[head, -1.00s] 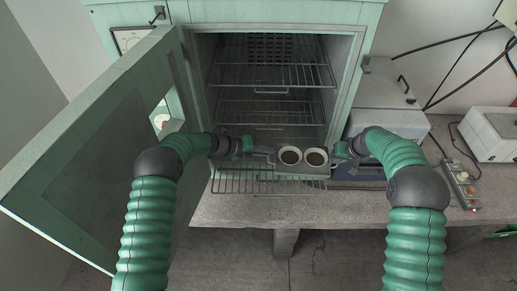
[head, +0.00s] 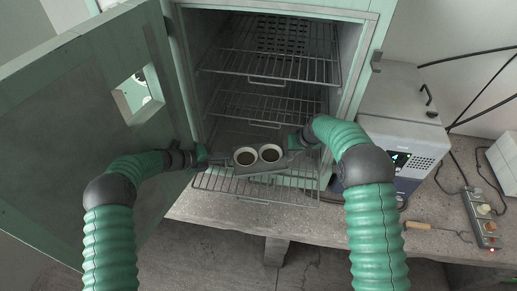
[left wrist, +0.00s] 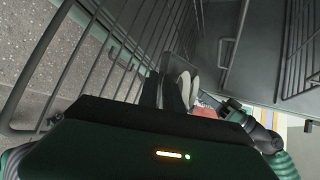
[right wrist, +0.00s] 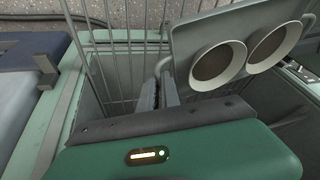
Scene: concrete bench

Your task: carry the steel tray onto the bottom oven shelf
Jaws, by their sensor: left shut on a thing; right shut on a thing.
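The steel tray (head: 262,171) carries two pale cups (head: 245,157) (head: 270,153) with dark contents. It is above the bottom oven shelf (head: 213,183), a wire rack that sticks out of the oven's front; whether they touch is unclear. My left gripper (head: 226,160) is shut on the tray's left end. My right gripper (head: 297,149) is shut on its right end. The right wrist view shows the tray (right wrist: 188,38) and both cups closely beside the right gripper (right wrist: 166,78). In the left wrist view the left gripper's (left wrist: 165,85) grip is partly hidden.
The oven door (head: 70,130) stands open at the left. Two higher wire shelves (head: 275,68) (head: 255,106) are inside the oven. A box with a display (head: 395,140), a wooden-handled tool (head: 405,224) and a power strip (head: 480,215) are on the concrete bench (head: 345,222) at right.

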